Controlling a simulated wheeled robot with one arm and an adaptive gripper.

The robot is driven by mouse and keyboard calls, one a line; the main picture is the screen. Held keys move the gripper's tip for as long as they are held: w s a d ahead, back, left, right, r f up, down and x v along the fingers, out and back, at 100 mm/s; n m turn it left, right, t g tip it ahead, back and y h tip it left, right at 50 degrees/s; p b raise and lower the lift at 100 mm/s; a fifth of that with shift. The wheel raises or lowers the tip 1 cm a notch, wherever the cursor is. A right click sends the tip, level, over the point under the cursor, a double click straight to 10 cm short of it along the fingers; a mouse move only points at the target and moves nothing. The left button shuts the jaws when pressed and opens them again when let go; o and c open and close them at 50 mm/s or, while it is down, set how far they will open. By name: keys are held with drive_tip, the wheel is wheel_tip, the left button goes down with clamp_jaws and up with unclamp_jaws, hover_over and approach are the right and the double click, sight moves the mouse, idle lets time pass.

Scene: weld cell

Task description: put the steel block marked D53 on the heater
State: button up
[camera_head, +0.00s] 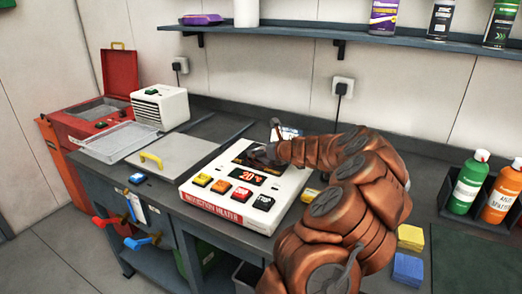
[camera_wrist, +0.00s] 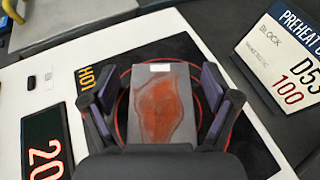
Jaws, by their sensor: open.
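The steel block (camera_wrist: 155,105) is a grey block with a rusty red-brown patch and a small white label too small to read. In the wrist view it sits on the black plate of the heater (camera_wrist: 95,75), inside the red ring marking. My gripper (camera_wrist: 160,82) is open, with its fingers on either side of the block and seemingly apart from it. In the head view, my gripper (camera_head: 274,153) is over the back of the white induction heater (camera_head: 232,213), and the block is hidden or too small to tell. The heater display (camera_head: 246,175) reads 20.
A sign reading preheat, block D53, 100 (camera_wrist: 285,55) stands beside the heater. A metal plate with a yellow handle (camera_head: 172,155), a tray (camera_head: 122,142) and a white box-shaped unit (camera_head: 160,107) are left. Bottles (camera_head: 467,182), a yellow block (camera_head: 411,237) and a blue block (camera_head: 408,268) are right.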

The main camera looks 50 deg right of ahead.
drive_tip(key=shift+r, duration=0.1)
drive_tip(key=v, duration=1.2)
